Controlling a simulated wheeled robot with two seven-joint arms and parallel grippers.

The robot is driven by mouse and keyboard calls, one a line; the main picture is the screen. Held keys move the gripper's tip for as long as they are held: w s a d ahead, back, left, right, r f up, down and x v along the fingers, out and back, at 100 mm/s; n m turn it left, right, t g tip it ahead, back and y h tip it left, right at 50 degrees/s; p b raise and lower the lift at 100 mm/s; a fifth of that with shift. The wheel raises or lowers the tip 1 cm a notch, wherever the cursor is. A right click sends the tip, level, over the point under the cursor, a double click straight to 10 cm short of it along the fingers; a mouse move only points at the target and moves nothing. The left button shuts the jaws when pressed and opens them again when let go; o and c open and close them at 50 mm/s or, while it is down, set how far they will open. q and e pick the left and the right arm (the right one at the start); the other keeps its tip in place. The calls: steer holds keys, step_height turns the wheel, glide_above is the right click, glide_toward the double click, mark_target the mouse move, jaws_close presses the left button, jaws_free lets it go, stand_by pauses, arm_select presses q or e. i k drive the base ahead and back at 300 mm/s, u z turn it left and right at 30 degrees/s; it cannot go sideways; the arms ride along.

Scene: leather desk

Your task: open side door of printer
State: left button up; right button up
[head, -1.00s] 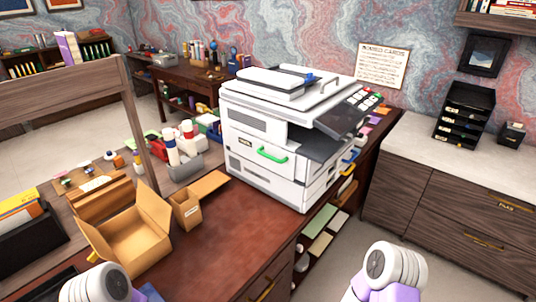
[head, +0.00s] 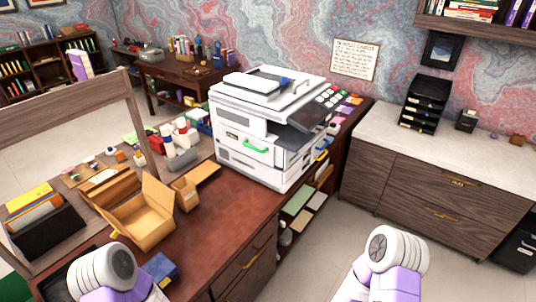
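The white printer (head: 262,125) stands on the leather-topped desk (head: 215,220), near its far right end. Its side door (head: 238,147) faces me and carries a green handle (head: 256,146); the door looks shut. Parts of my two arms show at the bottom of the view, one at the lower left and one right of centre, both well short of the printer. Neither gripper's fingers are in view.
An open cardboard box (head: 148,218) and a smaller carton (head: 186,193) sit left of the printer. A blue box (head: 160,268) lies near my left arm. A drawer cabinet (head: 430,180) stands at the right, with open floor (head: 325,240) between it and the desk.

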mark_target(242, 146)
steer(key=z, duration=1.15)
steer(key=i, duration=1.1)
steer(key=u, duration=2.15)
